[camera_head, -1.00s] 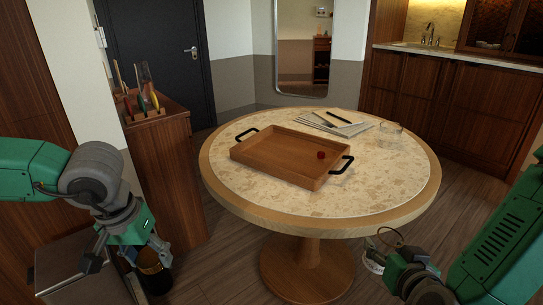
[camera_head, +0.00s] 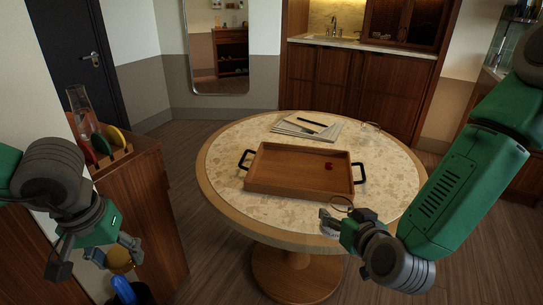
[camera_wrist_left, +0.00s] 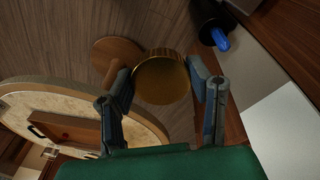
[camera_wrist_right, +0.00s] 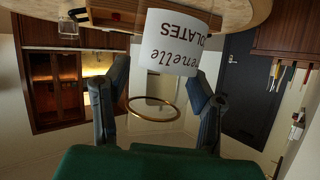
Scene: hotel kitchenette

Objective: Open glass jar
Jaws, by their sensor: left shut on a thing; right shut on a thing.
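The gold lid (camera_wrist_left: 162,78) is between the fingers of my left gripper (camera_wrist_left: 163,92), which is shut on it. In the head view the lid (camera_head: 121,260) shows at my left gripper (camera_head: 105,258), low at the left. My right gripper (camera_wrist_right: 157,105) is shut on the clear glass jar (camera_wrist_right: 150,130), with a white label (camera_wrist_right: 178,40) reading "...nelle ...OLATES". A gold ring (camera_wrist_right: 153,108) shows at the jar's end. In the head view the jar (camera_head: 328,226) and my right gripper (camera_head: 343,226) are by the table's front edge. Lid and jar are apart.
A wooden tray (camera_head: 290,182) with black handles and a small red item (camera_head: 328,166) lies on the round table (camera_head: 225,166). Papers (camera_head: 305,127) and a clear glass (camera_head: 371,130) are behind it. A dark container with a blue item (camera_head: 123,289) stands below my left gripper.

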